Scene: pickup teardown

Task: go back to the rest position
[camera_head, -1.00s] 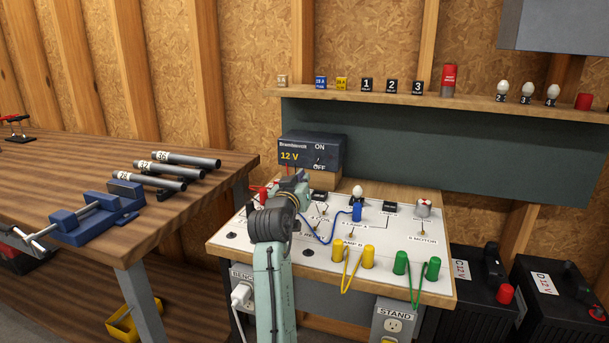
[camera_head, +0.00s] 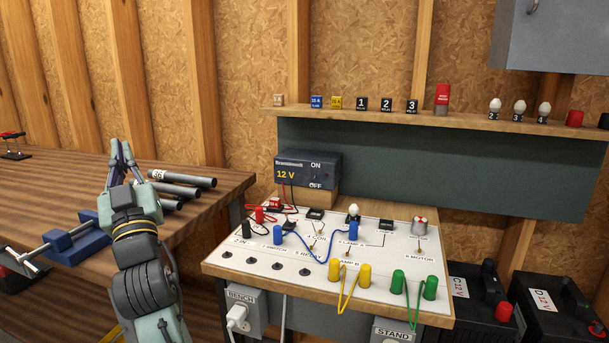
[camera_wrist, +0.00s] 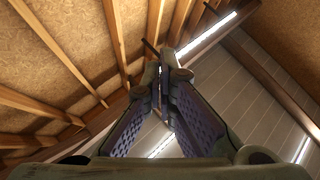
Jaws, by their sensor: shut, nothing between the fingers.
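My gripper (camera_head: 121,152) is raised and points up above the wooden workbench at the left in the head view. Its fingers are together with nothing between them. In the wrist view the fingers (camera_wrist: 165,75) meet near the tips, facing the ceiling and roof beams. My arm rises from the bottom of the head view and hides part of the blue vise and the pipes. The gripper looks clear of the bench and its contents.
The test board (camera_head: 290,262) with coloured plugs and wires stands right of my arm. A 12 V supply (camera_head: 308,170) sits behind it. Pipes (camera_head: 182,178) and a blue vise (camera_head: 75,243) lie on the workbench (camera_head: 60,180). A shelf (camera_head: 430,121) and a grey cabinet (camera_head: 555,38) hang at the right.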

